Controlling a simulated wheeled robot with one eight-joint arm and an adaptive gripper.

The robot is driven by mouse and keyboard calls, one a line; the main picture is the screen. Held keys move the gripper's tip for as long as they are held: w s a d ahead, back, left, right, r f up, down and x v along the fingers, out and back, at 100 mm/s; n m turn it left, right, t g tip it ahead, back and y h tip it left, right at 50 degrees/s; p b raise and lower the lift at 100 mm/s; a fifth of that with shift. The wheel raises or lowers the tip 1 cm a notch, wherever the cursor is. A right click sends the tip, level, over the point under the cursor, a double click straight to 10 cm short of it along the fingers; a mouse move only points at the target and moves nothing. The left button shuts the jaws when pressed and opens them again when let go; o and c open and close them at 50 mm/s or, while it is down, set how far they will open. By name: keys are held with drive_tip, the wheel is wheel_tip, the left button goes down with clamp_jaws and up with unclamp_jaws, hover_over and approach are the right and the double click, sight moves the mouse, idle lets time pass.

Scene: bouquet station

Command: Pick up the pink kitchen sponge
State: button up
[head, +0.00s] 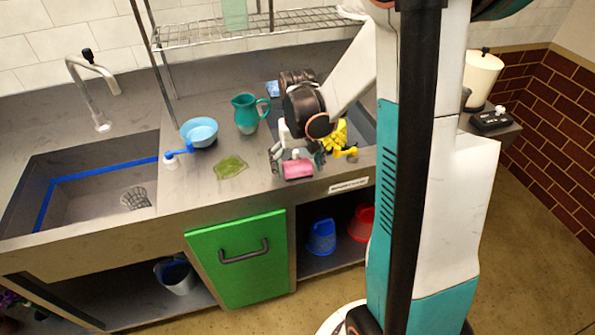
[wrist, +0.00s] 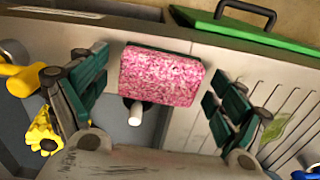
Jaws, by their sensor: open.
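The pink kitchen sponge (head: 298,169) lies near the counter's front edge in the head view. In the wrist view the sponge (wrist: 160,76) shows a speckled pink face with a thin dark green edge at the top. My gripper (head: 296,156) is right at the sponge, above it. In the wrist view my gripper (wrist: 158,90) has its two fingers spread wide, one on each side of the sponge, with gaps between them and it. I cannot tell the exact height of the fingers over the sponge.
A white-tipped object (wrist: 135,115) stands beside the sponge. Yellow flowers (head: 335,135) and a yellow item (head: 345,152) are to the right. A green cloth (head: 230,167), teal pitcher (head: 246,114) and blue bowl (head: 199,132) are to the left. A wire shelf (head: 240,28) hangs behind.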

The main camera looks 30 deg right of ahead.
sight(298, 165)
drive_tip(key=shift+c, duration=0.6)
drive_tip(key=c, duration=0.8)
drive_tip(key=shift+c, duration=0.2)
drive_tip(key=shift+r, duration=0.1)
wheel_tip(298, 165, up, 20)
drive_tip(key=p, duration=0.7)
drive_tip(key=shift+o, duration=1.1)
drive_tip(key=c, duration=0.3)
